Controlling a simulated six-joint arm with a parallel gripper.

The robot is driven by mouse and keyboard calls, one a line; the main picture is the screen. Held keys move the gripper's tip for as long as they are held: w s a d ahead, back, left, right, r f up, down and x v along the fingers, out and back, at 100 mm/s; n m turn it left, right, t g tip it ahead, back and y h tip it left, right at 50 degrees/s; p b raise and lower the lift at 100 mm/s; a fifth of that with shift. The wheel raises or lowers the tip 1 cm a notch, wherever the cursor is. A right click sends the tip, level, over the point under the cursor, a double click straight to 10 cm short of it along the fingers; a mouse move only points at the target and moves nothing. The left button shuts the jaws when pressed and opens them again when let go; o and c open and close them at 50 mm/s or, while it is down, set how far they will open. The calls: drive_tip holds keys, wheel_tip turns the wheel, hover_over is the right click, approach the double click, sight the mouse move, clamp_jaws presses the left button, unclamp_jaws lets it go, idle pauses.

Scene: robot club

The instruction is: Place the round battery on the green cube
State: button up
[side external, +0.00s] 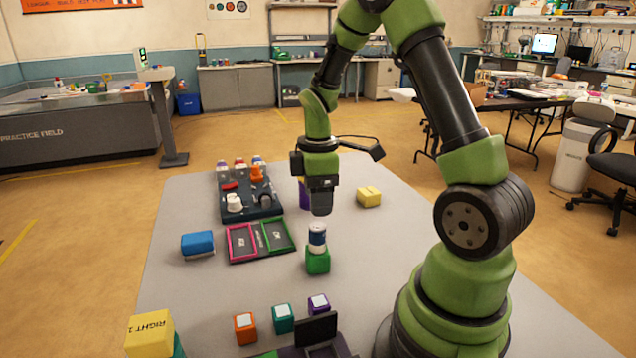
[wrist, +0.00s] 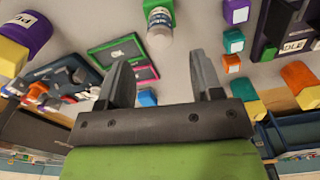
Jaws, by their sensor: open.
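The round battery (side external: 317,238), a short cylinder with a dark and white wrapper, stands upright on top of the green cube (side external: 318,263) in the side view. My gripper (side external: 321,211) points down just above the battery, with a small gap seeming to show between them. In the wrist view the battery (wrist: 160,27) and part of the green cube (wrist: 158,6) are at the top edge, beyond the fingertips. My gripper (wrist: 163,72) is open there, with nothing between its two fingers.
A blue block (side external: 198,244) lies left of pink and green framed trays (side external: 242,241). A dark parts tray (side external: 248,213) stands behind them. A yellow block (side external: 369,197) is back right. Orange (side external: 245,328), teal (side external: 283,319) and purple (side external: 318,305) cubes stand in front.

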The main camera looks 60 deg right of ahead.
wheel_tip(320, 180, up, 2)
drive_tip(key=shift+r, duration=0.1)
drive_tip(key=s+a+r+m+t+y, duration=0.1)
drive_tip(key=s+a+r+m+t, duration=0.2)
drive_tip(key=s+a+r+m, duration=0.2)
drive_tip(key=s+a+r+m+t+y, duration=0.1)
drive_tip(key=s+a+r+m+t, duration=0.3)
drive_tip(key=a+r, duration=0.5)
drive_tip(key=shift+s+a+r+m, duration=0.2)
drive_tip(key=shift+s+a+m, duration=0.7)
drive_tip(key=shift+m, duration=0.2)
